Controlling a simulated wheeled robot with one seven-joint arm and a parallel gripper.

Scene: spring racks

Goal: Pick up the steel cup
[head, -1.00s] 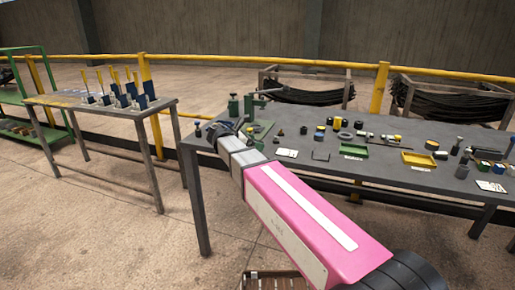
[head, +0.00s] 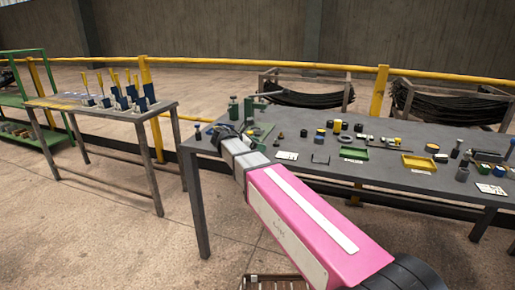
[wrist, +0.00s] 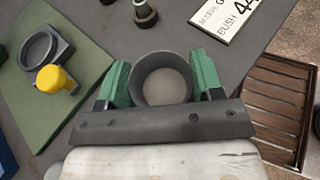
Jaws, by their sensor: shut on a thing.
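The steel cup (wrist: 162,57) is a dark grey, open-topped round vessel at the centre of the wrist view, seen from above into its empty inside. My gripper (wrist: 161,78) has green fingers pressed to the cup's left and right sides. It is shut on the cup. In the head view my gripper (head: 228,134) is over the left end of the grey workbench (head: 330,180). The cup is hard to make out there behind my arm. I cannot tell whether it touches the bench top.
A green plate (wrist: 85,95) with a grey ring (wrist: 40,50) and a yellow knob (wrist: 57,79) lies close on the left. A dark stepped part (wrist: 145,14) and a white label card (wrist: 228,20) lie beyond. Green (head: 354,154) and yellow (head: 420,163) trays stand farther right.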

